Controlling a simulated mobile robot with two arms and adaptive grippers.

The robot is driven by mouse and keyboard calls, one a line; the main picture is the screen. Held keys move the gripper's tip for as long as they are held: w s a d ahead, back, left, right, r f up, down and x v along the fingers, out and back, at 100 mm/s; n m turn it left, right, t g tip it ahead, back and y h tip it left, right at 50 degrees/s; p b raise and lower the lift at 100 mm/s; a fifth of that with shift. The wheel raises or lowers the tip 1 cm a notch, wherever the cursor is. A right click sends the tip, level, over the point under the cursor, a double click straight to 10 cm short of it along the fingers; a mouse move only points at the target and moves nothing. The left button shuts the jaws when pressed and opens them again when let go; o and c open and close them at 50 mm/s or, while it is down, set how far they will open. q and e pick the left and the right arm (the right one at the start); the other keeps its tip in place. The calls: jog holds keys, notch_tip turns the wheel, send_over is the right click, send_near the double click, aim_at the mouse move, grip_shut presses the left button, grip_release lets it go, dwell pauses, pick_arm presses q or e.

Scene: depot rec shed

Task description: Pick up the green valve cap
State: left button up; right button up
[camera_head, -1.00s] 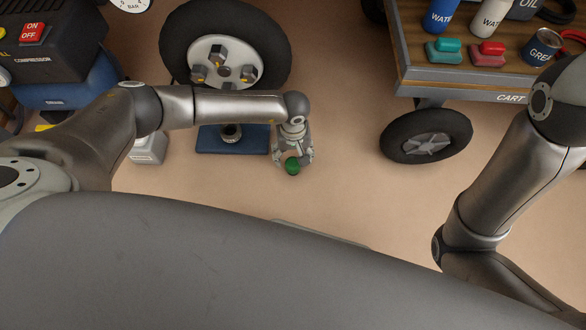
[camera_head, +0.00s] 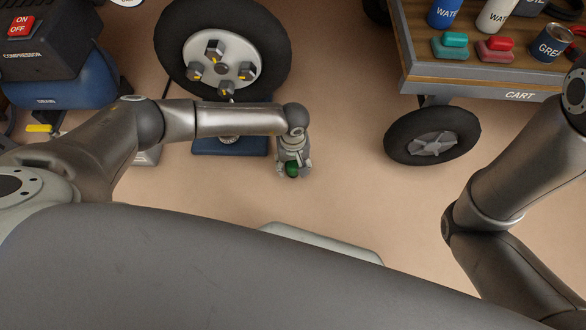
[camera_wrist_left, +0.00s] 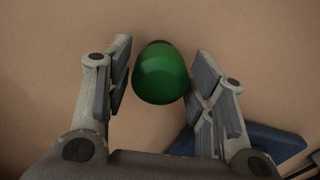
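The green valve cap (camera_head: 292,169) shows at my left gripper in the head view, partly covered by the fingers. In the left wrist view the green valve cap (camera_wrist_left: 161,74) is a rounded green piece with a dark edge at its top, between the two fingers. My left gripper (camera_head: 293,167) points down over the floor; it also shows in the left wrist view (camera_wrist_left: 161,75). Its fingers stand apart on either side of the cap. A narrow gap shows on the left; contact on the right is unclear. My right gripper is out of view.
A wheel (camera_head: 222,48) with a blue stand (camera_head: 232,144) is behind my left arm. A compressor (camera_head: 55,70) stands at the left. A cart (camera_head: 480,88) with bottles is at the right. Floor (camera_head: 345,160) between them is clear.

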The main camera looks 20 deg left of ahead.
pick_arm(q)
jog(key=c, duration=0.7)
jog(key=shift+r, duration=0.1)
